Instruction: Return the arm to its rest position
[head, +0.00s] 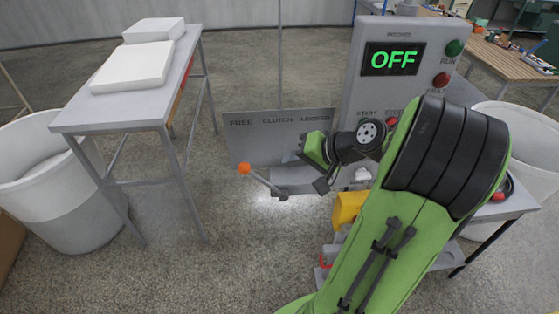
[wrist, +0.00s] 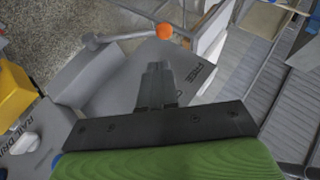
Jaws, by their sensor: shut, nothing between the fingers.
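My green and black arm reaches from the lower right across the head view. My gripper (wrist: 156,72) is shut and empty in the wrist view, with its dark fingers together. In the head view the arm's end is beside a grey panel lettered FREE, CLUTCH, LOCKED (head: 252,137), and the fingers are mostly hidden. A lever with an orange ball (head: 244,168) stands left of the arm's end, and the ball also shows in the wrist view (wrist: 165,31). The gripper is apart from the ball.
A control box (head: 353,95) behind the arm shows OFF in green. A grey table (head: 140,115) with white blocks (head: 132,66) stands at the left, beside a white bin (head: 75,208). Another bin (head: 535,150) is at the right. The floor between table and arm is clear.

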